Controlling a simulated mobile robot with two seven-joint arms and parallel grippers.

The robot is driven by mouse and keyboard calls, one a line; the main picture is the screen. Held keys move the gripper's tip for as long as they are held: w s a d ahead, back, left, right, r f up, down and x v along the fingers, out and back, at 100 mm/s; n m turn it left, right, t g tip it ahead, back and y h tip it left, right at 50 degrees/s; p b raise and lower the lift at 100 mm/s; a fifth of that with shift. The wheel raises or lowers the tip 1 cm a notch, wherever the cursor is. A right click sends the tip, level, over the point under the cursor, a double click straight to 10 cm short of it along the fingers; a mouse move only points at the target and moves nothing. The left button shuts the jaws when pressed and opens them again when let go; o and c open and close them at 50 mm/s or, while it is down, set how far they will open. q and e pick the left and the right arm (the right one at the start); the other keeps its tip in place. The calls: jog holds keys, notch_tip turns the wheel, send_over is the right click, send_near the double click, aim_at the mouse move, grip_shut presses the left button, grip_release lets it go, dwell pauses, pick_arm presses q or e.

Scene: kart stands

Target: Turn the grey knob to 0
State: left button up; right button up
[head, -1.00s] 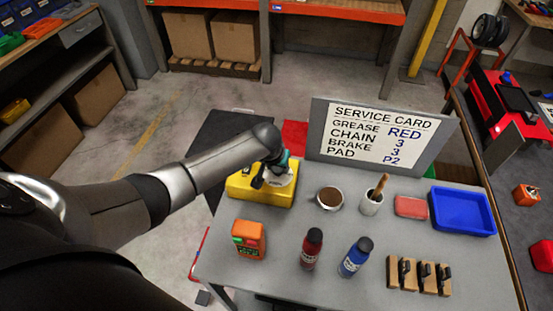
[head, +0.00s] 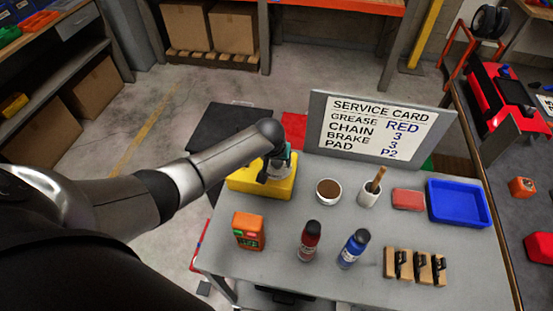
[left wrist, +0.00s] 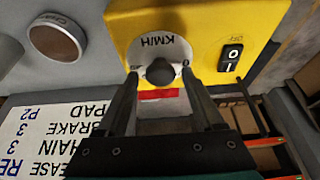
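The grey knob (left wrist: 160,72) sits on a round white dial marked KM/H (left wrist: 160,46), on the yellow box (left wrist: 199,20). In the left wrist view my left gripper (left wrist: 159,78) is open, with one finger on each side of the knob and a gap to it on both sides. The knob's pointer and most of the dial's numbers are hidden or too small to read. In the head view the left gripper (head: 277,168) is over the yellow box (head: 246,182) and hides the knob. My right gripper is not in view.
A black rocker switch (left wrist: 231,57) is on the yellow box beside the dial. The service card (head: 380,130) rises behind the table.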

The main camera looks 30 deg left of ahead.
pick_arm(q)
jog(key=shift+o, duration=0.3)
jog(key=shift+r, duration=0.1)
jog(key=shift+s+r, duration=0.15)
jog(key=shift+r, duration=0.35)
jog(key=p+v, duration=0.2)
jog(key=v, duration=1.2)
jog(key=shift+s, duration=0.15)
